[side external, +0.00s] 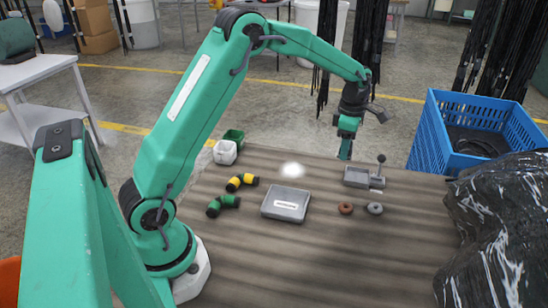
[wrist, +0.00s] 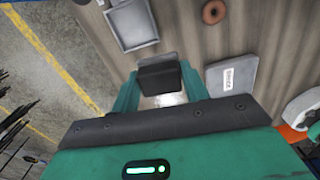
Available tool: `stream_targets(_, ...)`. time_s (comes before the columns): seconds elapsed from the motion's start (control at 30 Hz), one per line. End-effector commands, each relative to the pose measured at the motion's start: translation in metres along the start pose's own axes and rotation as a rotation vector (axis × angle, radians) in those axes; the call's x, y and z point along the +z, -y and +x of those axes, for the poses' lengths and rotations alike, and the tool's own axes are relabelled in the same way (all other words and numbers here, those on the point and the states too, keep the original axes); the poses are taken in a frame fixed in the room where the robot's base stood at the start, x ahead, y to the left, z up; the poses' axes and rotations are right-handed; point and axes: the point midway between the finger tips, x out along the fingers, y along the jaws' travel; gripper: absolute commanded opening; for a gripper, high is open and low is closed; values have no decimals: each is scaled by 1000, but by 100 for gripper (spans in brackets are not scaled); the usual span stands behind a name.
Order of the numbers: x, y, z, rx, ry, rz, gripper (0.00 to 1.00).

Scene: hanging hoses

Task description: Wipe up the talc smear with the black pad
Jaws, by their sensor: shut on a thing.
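The talc smear (side external: 292,170) is a soft white patch near the back of the table. Part of it also shows in the wrist view (wrist: 165,101), between my fingers and just below the black pad. The black pad (wrist: 158,76) is a dark block held between my two green fingers in the wrist view. My gripper (side external: 346,150) is shut on it. I cannot tell whether the pad touches the table.
A grey box with a label (side external: 286,204) lies in front of the smear. Yellow (side external: 242,182) and green (side external: 222,205) elbows lie left. A grey tray (side external: 358,178), brown ring (side external: 345,208) and grey ring (side external: 375,208) are right. A blue crate (side external: 430,140) and black plastic (side external: 500,235) border the right.

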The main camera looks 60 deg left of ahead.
Motion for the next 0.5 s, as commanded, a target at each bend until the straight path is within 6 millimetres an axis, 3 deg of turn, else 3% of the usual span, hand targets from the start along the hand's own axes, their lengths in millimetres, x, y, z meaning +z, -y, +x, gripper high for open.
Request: stream_targets(0.5, -85, 14, 14, 0, 0, 394, 26)
